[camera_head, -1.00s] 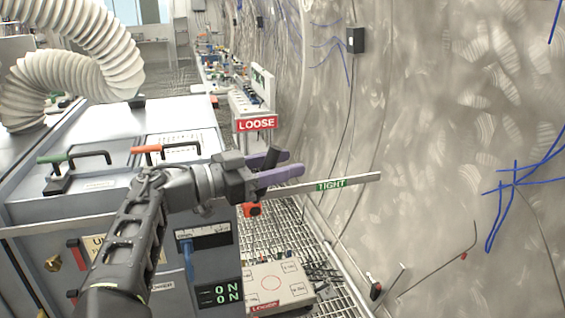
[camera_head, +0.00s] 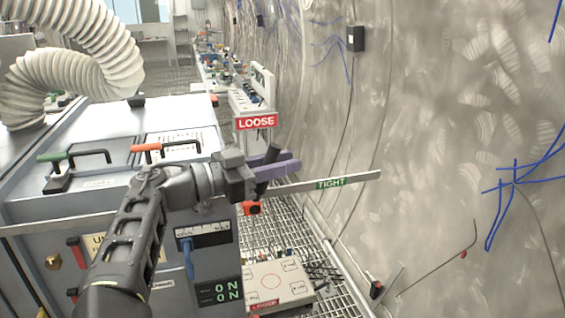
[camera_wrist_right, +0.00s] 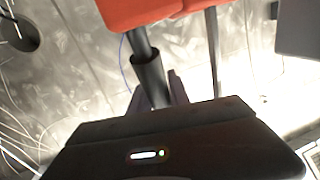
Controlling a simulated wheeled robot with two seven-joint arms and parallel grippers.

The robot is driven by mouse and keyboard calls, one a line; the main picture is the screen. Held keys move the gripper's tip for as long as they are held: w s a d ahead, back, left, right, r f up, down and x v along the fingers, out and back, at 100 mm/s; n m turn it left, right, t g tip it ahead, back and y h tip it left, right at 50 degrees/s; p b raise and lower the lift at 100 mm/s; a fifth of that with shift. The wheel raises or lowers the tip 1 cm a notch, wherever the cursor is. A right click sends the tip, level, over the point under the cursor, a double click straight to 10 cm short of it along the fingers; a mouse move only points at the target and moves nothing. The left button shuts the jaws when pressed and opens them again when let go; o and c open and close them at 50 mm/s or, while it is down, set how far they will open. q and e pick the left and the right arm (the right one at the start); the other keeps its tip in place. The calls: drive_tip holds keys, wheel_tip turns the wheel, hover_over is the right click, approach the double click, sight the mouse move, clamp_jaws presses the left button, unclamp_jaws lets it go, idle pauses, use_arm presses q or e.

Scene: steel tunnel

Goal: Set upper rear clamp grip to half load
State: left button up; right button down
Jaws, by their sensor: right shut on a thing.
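My right gripper (camera_head: 275,161) has purple fingers and is shut on a dark lever handle (camera_head: 274,151). The handle tilts up and to the right out of the fingers. In the wrist view, the black handle (camera_wrist_right: 149,77) shows between the purple fingers (camera_wrist_right: 177,88), below red blocks. A red LOOSE sign (camera_head: 256,122) hangs above and behind the gripper. A pale bar with a green TIGHT label (camera_head: 331,183) runs out to the right of the fingers. The lever's lower end and pivot are hidden. My left gripper is out of view.
A grey cabinet (camera_head: 115,125) with green and orange handles stands at left, under a white ribbed hose (camera_head: 95,40). A white box (camera_head: 278,281) lies on the grating below. The curved metal wall (camera_head: 430,120) bounds the right side.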

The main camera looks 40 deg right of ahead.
idle(0.7)
drive_tip(key=d+f+y+b, duration=0.2)
drive_tip(key=y, duration=0.1)
drive_tip(key=s+d+f+t+y+b, duration=0.1)
drive_tip(key=f+y, duration=0.1)
drive_tip(key=shift+d+m, duration=0.1)
drive_tip(key=shift+m, duration=0.3)
drive_tip(key=c, duration=1.2)
unclamp_jaws()
drive_tip(key=shift+c, duration=0.2)
drive_tip(key=shift+r, duration=0.1)
